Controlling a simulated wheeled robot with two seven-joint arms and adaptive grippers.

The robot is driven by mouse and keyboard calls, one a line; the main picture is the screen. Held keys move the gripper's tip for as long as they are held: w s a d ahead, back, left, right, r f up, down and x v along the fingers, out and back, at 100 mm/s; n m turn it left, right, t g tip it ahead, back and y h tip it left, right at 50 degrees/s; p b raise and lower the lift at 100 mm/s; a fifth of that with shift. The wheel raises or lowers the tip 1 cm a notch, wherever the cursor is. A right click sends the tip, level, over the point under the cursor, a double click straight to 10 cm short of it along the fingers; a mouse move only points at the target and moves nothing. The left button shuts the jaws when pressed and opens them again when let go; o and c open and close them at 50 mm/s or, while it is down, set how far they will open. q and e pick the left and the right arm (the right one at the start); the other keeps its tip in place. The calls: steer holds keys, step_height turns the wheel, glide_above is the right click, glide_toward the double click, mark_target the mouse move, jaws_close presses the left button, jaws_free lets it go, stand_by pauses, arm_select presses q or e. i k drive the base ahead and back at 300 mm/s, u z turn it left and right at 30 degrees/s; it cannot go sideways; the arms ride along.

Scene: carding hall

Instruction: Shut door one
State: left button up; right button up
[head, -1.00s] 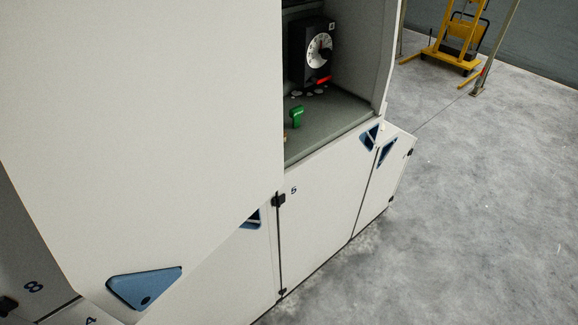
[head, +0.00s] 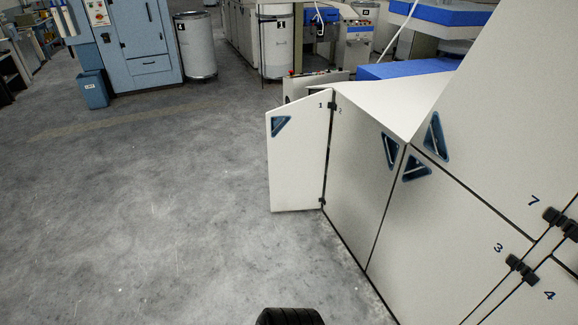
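Door one (head: 299,160) is a pale panel marked 1 at the far end of the machine's row of doors. It stands open, swung out to the left over the floor. Its hinges (head: 332,105) are on its right edge, beside door two. A blue triangular recessed handle (head: 281,126) is near its free upper left corner. Neither of my grippers can be made out. A dark rounded part of my own body shows at the bottom edge, well short of door one.
Door two (head: 358,165) and door three (head: 450,235) look shut along the right. Grey floor (head: 150,220) is open to the left. A blue bin (head: 94,90), blue cabinet (head: 135,40) and white cans (head: 195,45) stand further back.

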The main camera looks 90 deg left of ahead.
mark_target(297, 131)
steer(key=u, duration=0.75)
steer(key=i, duration=0.5)
steer(key=u, duration=1.55)
steer(key=i, duration=1.05)
steer(key=u, duration=0.8)
